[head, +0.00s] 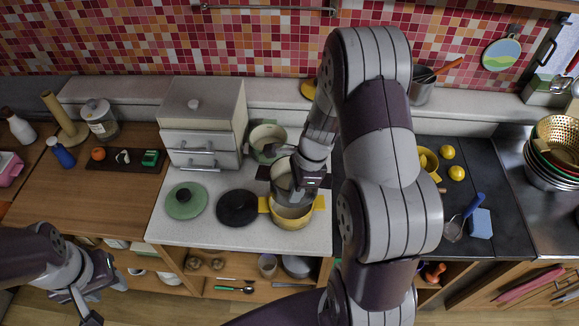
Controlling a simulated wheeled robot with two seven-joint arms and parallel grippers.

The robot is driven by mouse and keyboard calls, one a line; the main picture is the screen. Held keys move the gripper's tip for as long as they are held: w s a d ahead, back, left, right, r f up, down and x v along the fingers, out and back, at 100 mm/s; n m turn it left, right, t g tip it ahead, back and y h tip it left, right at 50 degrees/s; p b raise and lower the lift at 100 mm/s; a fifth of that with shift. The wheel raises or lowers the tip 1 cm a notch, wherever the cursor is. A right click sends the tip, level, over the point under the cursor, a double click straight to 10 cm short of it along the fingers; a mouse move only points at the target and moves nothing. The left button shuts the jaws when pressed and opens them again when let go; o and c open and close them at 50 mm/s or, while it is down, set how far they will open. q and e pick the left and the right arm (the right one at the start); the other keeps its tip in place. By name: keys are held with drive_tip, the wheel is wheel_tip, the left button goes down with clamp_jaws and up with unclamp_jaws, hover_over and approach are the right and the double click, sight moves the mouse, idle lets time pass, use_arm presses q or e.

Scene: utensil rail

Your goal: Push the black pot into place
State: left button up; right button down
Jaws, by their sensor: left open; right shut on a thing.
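A dark-rimmed pot (279,174) with a pale inside, which I take to be the black pot, stands on the light counter between a green pot (267,136) behind it and a yellow pot (291,220) in front. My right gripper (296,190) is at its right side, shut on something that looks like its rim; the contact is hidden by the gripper. My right arm hides what lies to the right. A black lid (237,207) lies left of the yellow pot. My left gripper (88,303) is open and empty, low at the left in front of the counter.
A green lid (185,201) lies left of the black lid. A drawer box (203,121) stands at the back left. At the right are a blue sponge (480,223), yellow items (456,173) and stacked bowls (555,150). The counter's front strip (240,238) is clear.

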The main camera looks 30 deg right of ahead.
sight(298, 205)
drive_tip(key=shift+s+d+n, duration=0.1)
drive_tip(key=shift+d+n, duration=0.15)
drive_tip(key=shift+n, duration=0.45)
drive_tip(key=shift+d+f+n, duration=0.1)
drive_tip(key=shift+d+n, duration=0.05)
drive_tip(key=shift+n, duration=0.25)
drive_tip(key=shift+w+d+f+t, duration=0.15)
drive_tip(key=shift+w+t, duration=0.2)
drive_tip(key=shift+t, duration=0.05)
drive_tip(key=shift+s, duration=0.1)
drive_tip(key=shift+f+b, duration=0.6)
wheel_tip(298, 205, down, 4)
drive_tip(key=b, duration=0.4)
drive_tip(key=shift+f, duration=0.25)
drive_tip(key=shift+f+b, duration=0.75)
drive_tip(key=shift+f, duration=0.2)
